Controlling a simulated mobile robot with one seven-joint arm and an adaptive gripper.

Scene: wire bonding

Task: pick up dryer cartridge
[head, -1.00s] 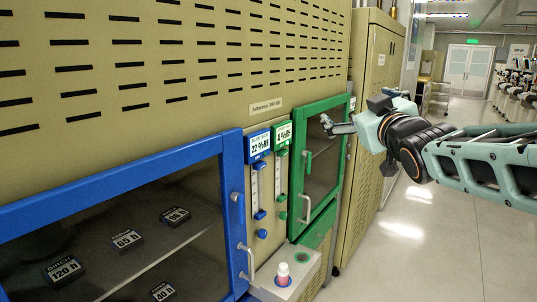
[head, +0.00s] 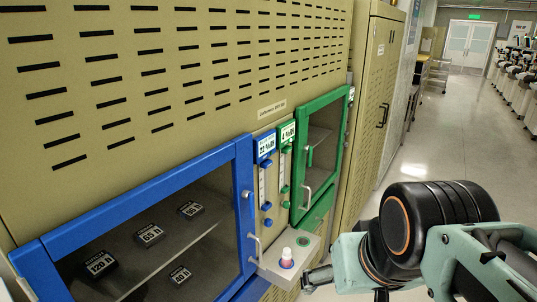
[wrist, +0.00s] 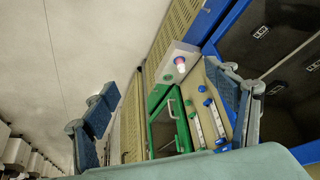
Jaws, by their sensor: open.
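The dryer cartridge (head: 287,257) is a small white-capped cylinder with a pinkish-red lower part. It stands upright on a blue-ringed spot of a small grey ledge (head: 272,267) on the cabinet front, and also shows in the wrist view (wrist: 180,63). My gripper (head: 320,277) is just right of the ledge in the head view, partly hidden by my own wrist. In the wrist view my gripper's two fingers (wrist: 167,85) are wide apart with nothing between them. The cartridge lies beyond the fingertips, apart from them.
A green-ringed spot (head: 303,241) on the ledge is empty. The blue-framed door (head: 245,200) with its handle is left of the ledge. The green-framed door (head: 297,185) stands behind it. Blue and green flow gauges (head: 266,185) are between the doors. Open floor (head: 425,145) lies right.

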